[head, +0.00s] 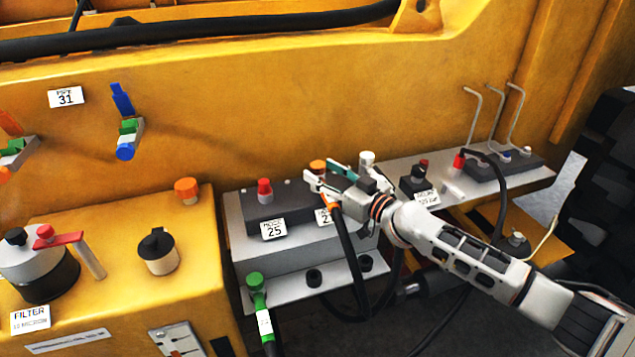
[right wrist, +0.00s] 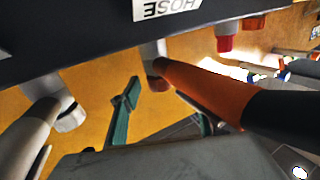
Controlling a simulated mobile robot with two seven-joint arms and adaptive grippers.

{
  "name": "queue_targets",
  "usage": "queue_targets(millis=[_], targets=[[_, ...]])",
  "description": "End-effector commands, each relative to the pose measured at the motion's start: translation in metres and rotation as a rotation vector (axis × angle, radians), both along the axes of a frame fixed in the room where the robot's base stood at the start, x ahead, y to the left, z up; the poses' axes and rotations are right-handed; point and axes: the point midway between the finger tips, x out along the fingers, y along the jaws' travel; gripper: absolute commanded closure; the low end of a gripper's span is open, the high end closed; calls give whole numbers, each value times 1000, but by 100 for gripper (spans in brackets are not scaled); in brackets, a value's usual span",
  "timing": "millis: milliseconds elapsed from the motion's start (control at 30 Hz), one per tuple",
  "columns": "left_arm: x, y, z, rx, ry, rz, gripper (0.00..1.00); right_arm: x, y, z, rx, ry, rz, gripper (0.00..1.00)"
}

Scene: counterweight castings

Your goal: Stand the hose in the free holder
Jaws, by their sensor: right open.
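The hose has an orange end sleeve (right wrist: 205,88) and a black body (head: 350,255) that hangs down in a loop. In the right wrist view the sleeve's tip meets a port under the block with the HOSE label (right wrist: 168,8). My right gripper (head: 324,176) is open at the sleeve, its teal-padded fingers (right wrist: 163,115) apart; I cannot tell whether the sleeve lies between them. A grey ledge (head: 290,294) has two dark ring holders that look empty, a left one (head: 314,278) and a right one (head: 365,263). My left gripper is not in view.
A green-ended hose (head: 257,287) stands at the ledge's left end. A red cap (head: 264,190) and a white cap (head: 367,160) top the dark block. A filter (head: 38,268) stands at left. Bent metal pipes (head: 513,115) rise at right.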

Motion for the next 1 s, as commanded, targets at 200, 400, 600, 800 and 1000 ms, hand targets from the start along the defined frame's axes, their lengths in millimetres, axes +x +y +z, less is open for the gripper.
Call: queue_targets(millis=[200, 400, 600, 800, 1000], targets=[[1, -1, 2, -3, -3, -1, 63, 0, 0, 0, 0, 0, 0, 88], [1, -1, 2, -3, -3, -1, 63, 0, 0, 2, 1, -1, 0, 100], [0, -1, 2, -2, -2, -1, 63, 0, 0, 3, 1, -2, 0, 100], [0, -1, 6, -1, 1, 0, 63, 1, 0, 19, 0, -6, 1, 100], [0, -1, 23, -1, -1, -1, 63, 1, 0, 58, -2, -10, 1, 100]])
